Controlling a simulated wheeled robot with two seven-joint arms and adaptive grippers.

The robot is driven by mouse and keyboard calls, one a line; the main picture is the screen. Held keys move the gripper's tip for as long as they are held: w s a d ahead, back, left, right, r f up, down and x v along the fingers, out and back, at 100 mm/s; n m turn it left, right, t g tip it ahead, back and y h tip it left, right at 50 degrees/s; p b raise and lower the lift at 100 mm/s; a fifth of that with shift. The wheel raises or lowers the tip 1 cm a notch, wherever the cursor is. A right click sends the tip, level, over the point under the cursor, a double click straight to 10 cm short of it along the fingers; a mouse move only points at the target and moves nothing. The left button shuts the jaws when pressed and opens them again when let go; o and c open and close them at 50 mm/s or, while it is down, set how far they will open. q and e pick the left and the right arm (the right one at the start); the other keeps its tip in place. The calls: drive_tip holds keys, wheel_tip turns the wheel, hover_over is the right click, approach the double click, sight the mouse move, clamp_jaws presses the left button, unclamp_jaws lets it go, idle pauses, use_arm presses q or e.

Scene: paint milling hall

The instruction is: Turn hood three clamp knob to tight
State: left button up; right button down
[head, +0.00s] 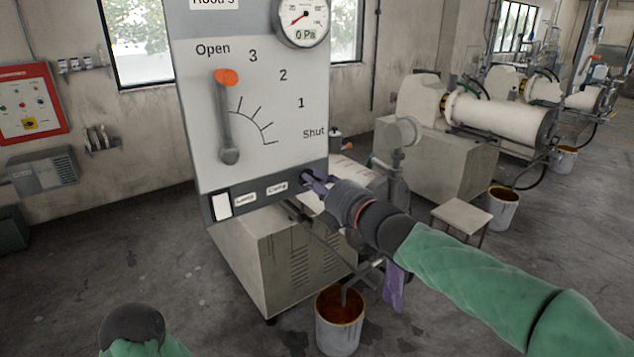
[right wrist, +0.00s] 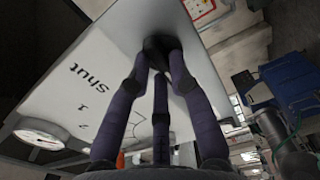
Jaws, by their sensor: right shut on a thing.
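The hood panel (head: 270,120) is a pale upright board, its top label partly cut off. The dark clamp knob (head: 306,178) sits at the right end of its dark lower strip, beside a small label (head: 277,188) that seems to read "Clamp". My right gripper (head: 316,183) is shut on this knob, its fingers hiding most of it. In the right wrist view the purple-grey fingers (right wrist: 160,75) close around the dark knob (right wrist: 158,43) against the panel face. I cannot read the knob's turn.
A lever with an orange end (head: 227,77) points up at "Open" on the panel. A gauge (head: 302,17) above reads 0 Pa. A bucket of brown liquid (head: 340,320) stands on the floor below my right arm. Mills (head: 500,115) line the right.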

drive_tip(key=shift+w+d+f+m+p, duration=0.15)
drive_tip(key=shift+m+p, duration=1.8)
drive_tip(key=shift+m, duration=2.4)
drive_tip(key=shift+f+m+p, duration=0.1)
drive_tip(key=shift+m+p, duration=1.8)
drive_tip(key=shift+m, duration=2.45)
drive_tip(key=c, duration=1.1)
unclamp_jaws()
drive_tip(key=v, duration=1.2)
